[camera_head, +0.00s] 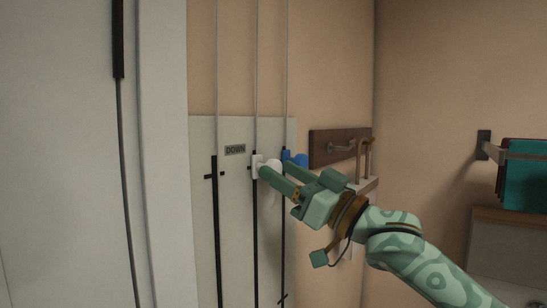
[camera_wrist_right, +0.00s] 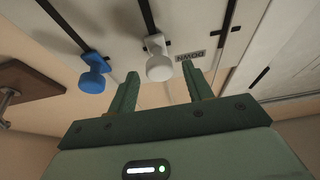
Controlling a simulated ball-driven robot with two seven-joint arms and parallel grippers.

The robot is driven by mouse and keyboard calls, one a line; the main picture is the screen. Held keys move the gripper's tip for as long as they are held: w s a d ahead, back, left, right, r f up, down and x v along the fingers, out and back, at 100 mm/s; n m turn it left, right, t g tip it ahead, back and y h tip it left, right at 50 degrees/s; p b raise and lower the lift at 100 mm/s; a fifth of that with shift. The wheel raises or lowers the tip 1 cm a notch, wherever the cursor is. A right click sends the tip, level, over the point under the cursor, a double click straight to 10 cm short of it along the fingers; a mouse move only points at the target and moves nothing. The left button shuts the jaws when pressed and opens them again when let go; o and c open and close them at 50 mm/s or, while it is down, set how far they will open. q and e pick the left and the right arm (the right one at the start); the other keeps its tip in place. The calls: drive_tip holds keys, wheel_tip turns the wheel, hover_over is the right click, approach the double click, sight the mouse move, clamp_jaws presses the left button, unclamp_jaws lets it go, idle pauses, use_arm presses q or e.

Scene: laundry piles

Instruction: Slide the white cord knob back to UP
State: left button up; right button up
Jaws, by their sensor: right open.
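The white cord knob (camera_head: 272,165) is at the upper end of the middle dark slot on the pale wall panel (camera_head: 233,210), beside the DOWN label (camera_head: 235,149). My right gripper (camera_head: 277,171) reaches in from the right with its fingertips at the white knob, partly covering it. In the right wrist view the white knob (camera_wrist_right: 160,67) shows between the tips of my open fingers (camera_wrist_right: 161,76). I cannot tell whether a finger touches it. My left gripper is not in view.
A blue knob (camera_head: 300,160) sits on the slot just right of the white one, close to my fingers; it also shows in the wrist view (camera_wrist_right: 92,80). A wooden hook board (camera_head: 322,150) is on the wall further right. A teal cloth (camera_head: 527,175) hangs at far right.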

drive_tip(key=shift+x, duration=1.45)
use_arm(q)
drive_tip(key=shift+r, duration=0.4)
use_arm(e)
clamp_jaws()
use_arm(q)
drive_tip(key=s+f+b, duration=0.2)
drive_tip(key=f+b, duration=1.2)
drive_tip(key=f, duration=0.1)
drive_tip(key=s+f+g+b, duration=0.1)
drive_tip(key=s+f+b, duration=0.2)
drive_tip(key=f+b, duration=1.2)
use_arm(e)
wheel_tip(320, 180, down, 67)
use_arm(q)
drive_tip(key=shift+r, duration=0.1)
use_arm(e)
drive_tip(key=shift+s+r, duration=0.1)
drive_tip(key=shift+r, duration=0.05)
unclamp_jaws()
